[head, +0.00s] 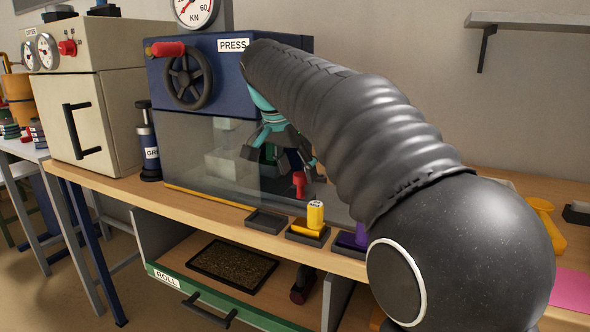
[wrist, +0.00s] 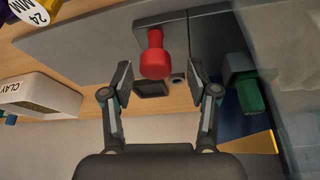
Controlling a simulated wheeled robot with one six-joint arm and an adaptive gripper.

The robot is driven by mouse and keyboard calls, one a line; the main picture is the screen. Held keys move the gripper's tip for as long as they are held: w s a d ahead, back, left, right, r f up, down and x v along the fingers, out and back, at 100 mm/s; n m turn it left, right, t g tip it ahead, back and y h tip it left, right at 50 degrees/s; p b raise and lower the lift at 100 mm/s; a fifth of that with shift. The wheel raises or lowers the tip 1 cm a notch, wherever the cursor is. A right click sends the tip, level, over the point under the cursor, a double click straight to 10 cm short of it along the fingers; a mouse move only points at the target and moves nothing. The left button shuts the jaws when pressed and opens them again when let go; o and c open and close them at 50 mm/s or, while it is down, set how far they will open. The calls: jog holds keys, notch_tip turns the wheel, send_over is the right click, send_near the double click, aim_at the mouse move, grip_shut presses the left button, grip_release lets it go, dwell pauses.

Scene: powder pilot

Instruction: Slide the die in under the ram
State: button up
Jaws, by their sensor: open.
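The blue press (head: 220,60) stands on the bench, with a clear guard across its left front. A red knobbed piece (head: 299,184), which looks like the die, stands at the press opening on the right. In the wrist view the red knob (wrist: 156,55) shows ahead, roughly between the fingertips. My gripper (head: 283,163) is open at the opening, just above and behind the knob in the head view. The wrist view shows its fingers (wrist: 160,78) spread and empty, with no clear contact. The ram cannot be made out; my arm hides the press's right side.
In front of the press lie an empty dark tray (head: 266,221), a tray with a yellow knobbed piece (head: 315,215) and a purple piece (head: 350,241). The green-fronted drawer (head: 215,310) below is open. A clay box (wrist: 35,97) shows in the wrist view.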

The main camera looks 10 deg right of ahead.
jog(key=v, duration=0.7)
jog(key=shift+a, duration=0.2)
jog(key=shift+s, duration=0.1)
